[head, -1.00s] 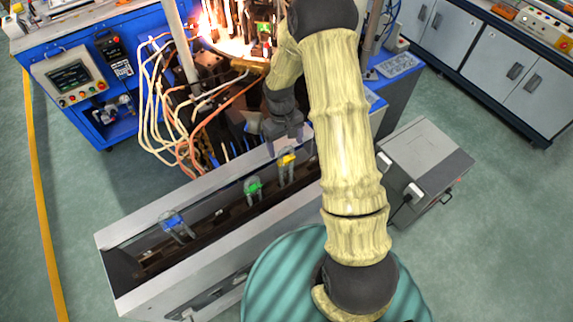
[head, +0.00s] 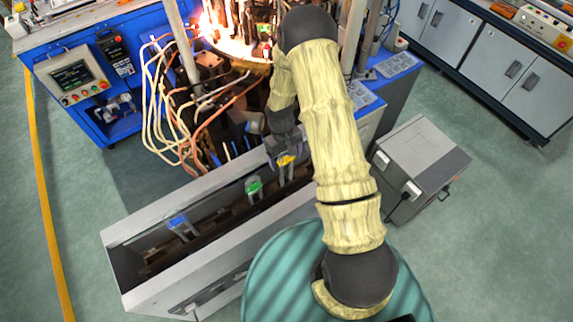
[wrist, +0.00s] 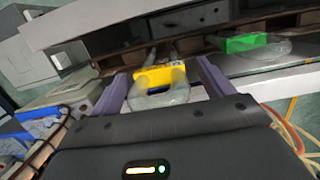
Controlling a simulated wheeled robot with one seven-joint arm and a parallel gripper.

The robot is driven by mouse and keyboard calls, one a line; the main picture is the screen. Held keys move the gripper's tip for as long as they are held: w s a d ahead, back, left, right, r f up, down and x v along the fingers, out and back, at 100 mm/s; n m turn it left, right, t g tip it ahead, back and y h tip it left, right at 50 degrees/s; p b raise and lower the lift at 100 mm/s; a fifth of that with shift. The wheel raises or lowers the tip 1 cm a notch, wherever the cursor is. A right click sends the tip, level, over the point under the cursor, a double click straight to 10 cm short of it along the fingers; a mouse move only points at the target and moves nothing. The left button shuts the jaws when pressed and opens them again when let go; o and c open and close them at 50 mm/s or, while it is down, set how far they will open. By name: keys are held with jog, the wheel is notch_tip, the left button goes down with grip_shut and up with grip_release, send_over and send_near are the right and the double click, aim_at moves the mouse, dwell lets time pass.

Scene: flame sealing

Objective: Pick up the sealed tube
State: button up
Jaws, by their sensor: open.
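A clear glass tube with a yellow piece (head: 286,160) stands in the long grey trough, below my gripper (head: 284,152) in the head view. In the wrist view the yellow piece (wrist: 160,77) and clear glass (wrist: 168,97) sit between the two purple fingers of my gripper (wrist: 162,84). The fingers are open, one on each side. I cannot tell whether either touches the glass. Similar glass pieces with a green marking (head: 253,186) and a blue marking (head: 178,221) stand further left in the trough. The frames do not show which tube is sealed.
The grey trough's walls (head: 150,212) enclose the tubes. A machine with bright flames (head: 225,45) and hanging hoses (head: 150,110) stands behind it. A grey cabinet (head: 425,165) is on the right. Green floor is free at the left.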

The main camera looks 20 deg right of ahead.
dwell(0.5)
jog(key=c, duration=1.4)
jog(key=shift+o, duration=0.2)
notch_tip(320, 180, up, 10)
jog(key=b, duration=0.3)
jog(key=shift+b, duration=0.35)
